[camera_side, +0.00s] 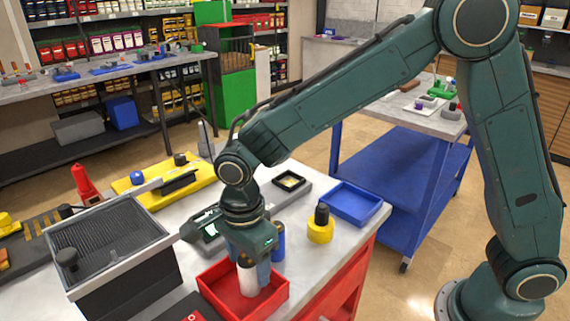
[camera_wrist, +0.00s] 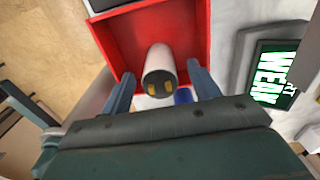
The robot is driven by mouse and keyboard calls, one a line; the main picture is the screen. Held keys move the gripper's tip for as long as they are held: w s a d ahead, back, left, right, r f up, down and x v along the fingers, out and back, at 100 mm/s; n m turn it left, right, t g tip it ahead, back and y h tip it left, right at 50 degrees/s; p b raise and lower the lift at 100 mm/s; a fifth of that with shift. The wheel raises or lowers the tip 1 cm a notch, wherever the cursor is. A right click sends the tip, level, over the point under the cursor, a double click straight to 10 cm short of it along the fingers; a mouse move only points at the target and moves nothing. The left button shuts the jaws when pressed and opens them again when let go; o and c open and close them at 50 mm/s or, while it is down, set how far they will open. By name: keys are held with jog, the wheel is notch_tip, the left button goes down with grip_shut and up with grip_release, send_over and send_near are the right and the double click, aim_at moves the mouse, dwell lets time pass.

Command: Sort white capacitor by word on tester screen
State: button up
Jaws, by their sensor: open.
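The white capacitor (camera_side: 247,280) stands in the red tray (camera_side: 214,292). In the wrist view the white capacitor (camera_wrist: 158,60) shows its dark end with two yellowish terminals, and the red tray (camera_wrist: 196,35) lies around it. My gripper (camera_wrist: 161,88) is open, with one finger on each side of the capacitor; the side view shows my gripper (camera_side: 252,270) low over the tray. I cannot tell whether a finger touches it. The tester (camera_side: 203,230) stands just left of my gripper. Its screen (camera_wrist: 270,85) shows green-white text reading "WEAK", with other letters partly cut off.
A blue capacitor (camera_side: 279,241) stands close behind my gripper. A yellow part with a black top (camera_side: 320,230) and an empty blue tray (camera_side: 353,203) are to the right. A dark ribbed bin (camera_side: 110,240) stands left. A small black tray (camera_side: 291,182) lies behind.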

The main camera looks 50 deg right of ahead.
notch_tip(320, 180, up, 14)
dwell(0.9)
jog(key=shift+d, duration=0.1)
dwell(0.3)
jog(key=s+d+r+n+t, duration=0.1)
jog(key=s+d+r+n, duration=0.2)
jog(key=d, duration=0.4)
jog(key=s+d+r+n+t, duration=0.1)
jog(key=s+d+r+n, duration=0.1)
jog(key=s+d+n, duration=0.3)
jog(key=s+d+f+n+t, duration=0.3)
jog(key=s+d+n, duration=0.7)
jog(key=shift+s+d+t, duration=0.25)
jog(key=shift+s+t, duration=0.05)
dwell(1.1)
